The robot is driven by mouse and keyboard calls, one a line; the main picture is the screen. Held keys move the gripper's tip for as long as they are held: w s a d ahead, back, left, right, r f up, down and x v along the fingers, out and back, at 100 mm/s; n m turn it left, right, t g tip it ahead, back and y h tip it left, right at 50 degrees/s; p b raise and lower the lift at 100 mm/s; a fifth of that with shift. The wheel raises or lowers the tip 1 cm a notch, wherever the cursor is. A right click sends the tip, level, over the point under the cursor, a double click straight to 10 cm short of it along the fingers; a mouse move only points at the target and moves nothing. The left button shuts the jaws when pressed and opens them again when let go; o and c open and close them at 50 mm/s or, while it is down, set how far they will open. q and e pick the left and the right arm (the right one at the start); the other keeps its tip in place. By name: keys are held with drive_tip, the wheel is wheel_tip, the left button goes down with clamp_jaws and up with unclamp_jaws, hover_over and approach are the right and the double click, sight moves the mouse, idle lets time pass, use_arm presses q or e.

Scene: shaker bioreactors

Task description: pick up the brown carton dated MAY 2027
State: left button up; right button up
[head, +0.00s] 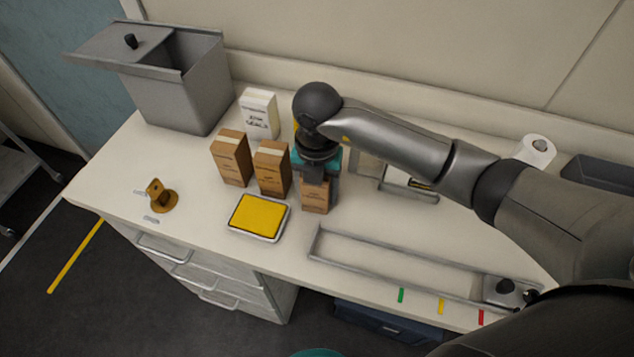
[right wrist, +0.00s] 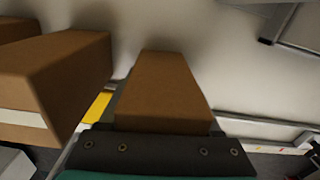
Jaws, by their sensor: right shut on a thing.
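Three brown cartons stand in a row on the white bench: a left carton (head: 231,158), a middle carton (head: 272,168) and a right carton (head: 315,196). My right gripper (head: 316,180) points down over the right carton and is shut on it. In the right wrist view this carton (right wrist: 163,90) sits at the fingers, and another brown carton (right wrist: 85,60) stands beside it at the left. The gripper hides the upper part of the held carton in the head view. The print on the cartons is too small to read as a date. My left gripper is not in view.
A white carton (head: 259,114) stands behind the brown ones. A yellow pad in a tray (head: 257,216) lies in front. A grey bin (head: 185,98) is at the back left, a brass-coloured object (head: 160,197) at the left. A long shallow tray (head: 400,262) lies right.

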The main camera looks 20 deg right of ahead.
drive_tip(key=c, duration=0.6)
drive_tip(key=shift+r, duration=0.2)
